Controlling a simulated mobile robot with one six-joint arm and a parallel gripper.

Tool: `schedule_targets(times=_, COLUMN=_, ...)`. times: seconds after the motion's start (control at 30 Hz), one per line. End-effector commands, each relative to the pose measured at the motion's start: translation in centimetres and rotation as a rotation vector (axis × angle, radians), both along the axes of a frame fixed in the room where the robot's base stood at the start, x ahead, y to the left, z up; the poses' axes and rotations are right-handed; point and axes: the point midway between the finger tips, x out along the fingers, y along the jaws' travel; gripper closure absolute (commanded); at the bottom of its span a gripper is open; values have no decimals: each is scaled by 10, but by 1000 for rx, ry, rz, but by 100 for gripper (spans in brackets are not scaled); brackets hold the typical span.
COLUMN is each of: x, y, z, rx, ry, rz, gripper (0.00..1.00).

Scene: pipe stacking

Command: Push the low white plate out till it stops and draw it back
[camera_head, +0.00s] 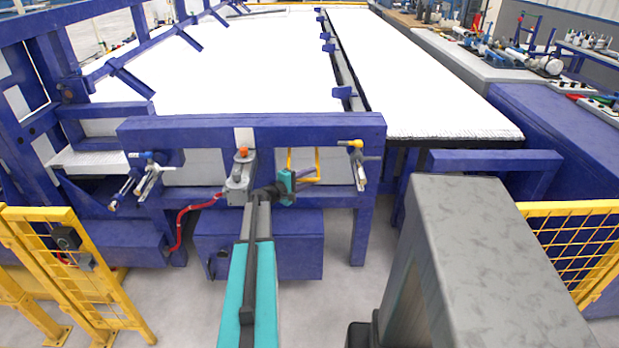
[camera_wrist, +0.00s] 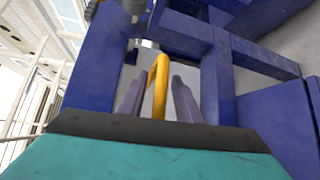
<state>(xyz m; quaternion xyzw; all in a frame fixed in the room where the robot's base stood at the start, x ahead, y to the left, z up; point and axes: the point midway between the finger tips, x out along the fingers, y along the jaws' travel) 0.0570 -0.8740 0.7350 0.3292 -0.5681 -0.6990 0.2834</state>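A pale white panel (camera_head: 338,171) shows low behind the front blue beam, and I take it to be the low white plate. Much of it is hidden by the beam and my arm. A yellow bar handle (camera_head: 317,163) stands in front of it. My gripper (camera_head: 305,179) is at this handle. In the wrist view the handle (camera_wrist: 160,88) runs between the two grey-purple fingers of my gripper (camera_wrist: 158,97), with narrow gaps on both sides. The fingers look open. A pale surface also shows behind the handle.
The blue beam (camera_head: 330,133) crosses just above my gripper. A grey box with an orange knob (camera_head: 240,178) and a red cable (camera_head: 182,218) are to the left. A metal clamp (camera_head: 360,172) hangs to the right. Yellow fences (camera_head: 70,265) stand at both sides.

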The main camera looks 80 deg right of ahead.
Motion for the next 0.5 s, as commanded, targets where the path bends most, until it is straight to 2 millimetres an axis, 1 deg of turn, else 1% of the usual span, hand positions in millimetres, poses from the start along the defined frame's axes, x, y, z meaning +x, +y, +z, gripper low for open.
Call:
schedule_targets(times=0.2, x=0, y=0, z=0, rx=0, ry=0, rz=0, gripper=69)
schedule_targets(times=0.27, x=0, y=0, z=0, rx=0, ry=0, rz=0, gripper=78)
schedule_targets(times=0.3, x=0, y=0, z=0, rx=0, ry=0, rz=0, gripper=84)
schedule_targets(times=0.4, x=0, y=0, z=-1, rx=0, ry=-1, rz=-1, gripper=100)
schedule_targets(times=0.5, x=0, y=1, z=-2, rx=2, ry=-2, rz=-2, gripper=100)
